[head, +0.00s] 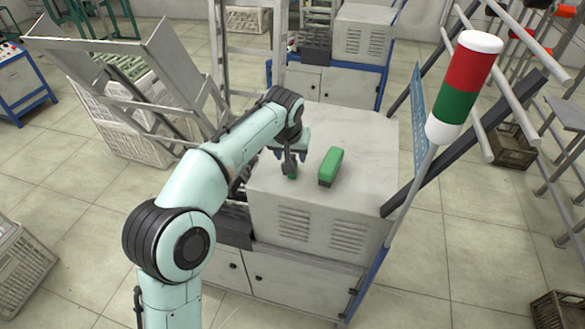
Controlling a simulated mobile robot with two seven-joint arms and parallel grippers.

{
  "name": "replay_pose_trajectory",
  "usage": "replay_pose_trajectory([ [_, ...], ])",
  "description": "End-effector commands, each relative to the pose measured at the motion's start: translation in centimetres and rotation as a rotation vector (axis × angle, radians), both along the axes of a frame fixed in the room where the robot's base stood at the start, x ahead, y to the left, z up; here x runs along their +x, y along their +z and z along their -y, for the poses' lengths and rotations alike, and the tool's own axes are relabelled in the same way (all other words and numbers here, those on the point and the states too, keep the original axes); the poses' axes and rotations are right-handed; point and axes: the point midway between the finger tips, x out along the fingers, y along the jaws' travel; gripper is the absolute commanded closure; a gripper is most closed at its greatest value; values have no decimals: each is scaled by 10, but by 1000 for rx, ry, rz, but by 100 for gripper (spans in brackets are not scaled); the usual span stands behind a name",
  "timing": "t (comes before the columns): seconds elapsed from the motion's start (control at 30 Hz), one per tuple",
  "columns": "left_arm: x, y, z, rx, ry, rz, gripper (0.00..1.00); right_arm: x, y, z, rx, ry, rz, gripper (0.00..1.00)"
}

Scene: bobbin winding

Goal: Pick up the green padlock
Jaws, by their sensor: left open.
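My left gripper (289,166) points down over the pale top of a machine cabinet. It is open. A small green object, which looks like the green padlock (293,175), sits on the top right at the fingertips, and the gripper hides most of it. I cannot tell whether the fingers touch it or stand around it. My right gripper is not in view.
A longer green block (331,165) with a dark end lies just right of the gripper on the cabinet top (362,140). A red, green and white signal light (463,88) on a pole rises at the cabinet's right. The cabinet top's right part is clear.

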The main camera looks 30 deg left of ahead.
Motion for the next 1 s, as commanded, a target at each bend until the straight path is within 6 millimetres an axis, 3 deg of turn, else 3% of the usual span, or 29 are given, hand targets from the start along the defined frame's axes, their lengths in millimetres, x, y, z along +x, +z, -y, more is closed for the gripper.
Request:
replay_pose_trajectory([
  [0.1, 6, -21, 0, 1, 1, -7, 47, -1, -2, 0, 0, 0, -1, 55],
  [0.23, 13, -36, -1, 0, 0, -3, 47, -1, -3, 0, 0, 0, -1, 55],
  [0.53, 15, -40, -2, -1, 1, -1, 47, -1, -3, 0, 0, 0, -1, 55],
  [0.57, 15, -40, -2, -1, 1, -1, 50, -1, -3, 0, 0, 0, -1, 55],
  [0.7, 15, -40, -2, 0, 0, -1, 96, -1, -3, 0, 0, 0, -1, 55],
  [0.73, 15, -40, -2, 0, 0, -1, 100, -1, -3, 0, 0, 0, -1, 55],
  [1.0, 15, -41, -2, 0, 0, -3, 100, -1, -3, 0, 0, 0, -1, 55],
])
